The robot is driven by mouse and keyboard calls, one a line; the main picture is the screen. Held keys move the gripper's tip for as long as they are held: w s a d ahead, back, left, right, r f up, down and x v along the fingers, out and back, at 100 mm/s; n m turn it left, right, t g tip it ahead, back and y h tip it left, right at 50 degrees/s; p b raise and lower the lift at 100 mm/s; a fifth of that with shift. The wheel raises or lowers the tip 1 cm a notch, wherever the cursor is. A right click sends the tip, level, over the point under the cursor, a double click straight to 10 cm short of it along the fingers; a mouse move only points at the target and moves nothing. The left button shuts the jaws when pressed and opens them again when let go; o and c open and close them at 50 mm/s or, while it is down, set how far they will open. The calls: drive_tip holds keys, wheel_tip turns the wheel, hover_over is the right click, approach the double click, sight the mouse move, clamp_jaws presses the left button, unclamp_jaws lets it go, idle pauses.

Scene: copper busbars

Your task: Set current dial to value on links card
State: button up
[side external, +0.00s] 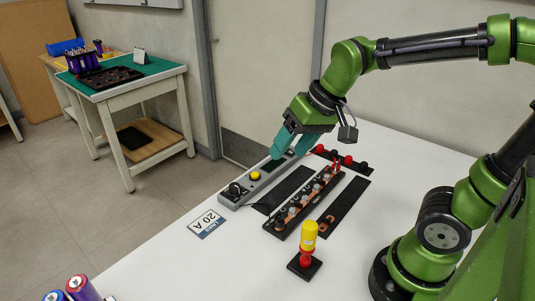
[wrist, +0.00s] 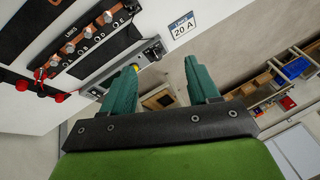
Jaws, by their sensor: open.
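The links card (side external: 206,222), white with a blue label and reading 20 A, lies flat on the white table left of the grey control box (side external: 262,182). It also shows in the wrist view (wrist: 181,27). The black current dial (side external: 236,189) is at the card end of the box, with a yellow button (side external: 255,175) further along; the dial shows small in the wrist view (wrist: 153,52), its setting too small to read. My gripper (side external: 287,157), with teal fingers, is open and empty above the far end of the box, apart from the dial.
A black tray with copper busbars (side external: 305,203) lies right of the box, between dark mats. Red clamps (side external: 348,160) lie behind it. A yellow-handled tool (side external: 308,237) stands upright on a black base in front.

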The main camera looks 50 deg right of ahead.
sight(234, 185)
drive_tip(key=shift+w+f+n+g+h, duration=1.3)
drive_tip(key=shift+w+n+g, duration=1.35)
drive_tip(key=shift+w, duration=6.65)
drive_tip(key=shift+n+t, duration=0.25)
drive_tip(key=f, duration=1.7)
drive_tip(key=shift+d, duration=0.35)
drive_tip(key=shift+c, duration=0.4)
drive_tip(key=shift+r, duration=0.1)
drive_tip(key=c, duration=1)
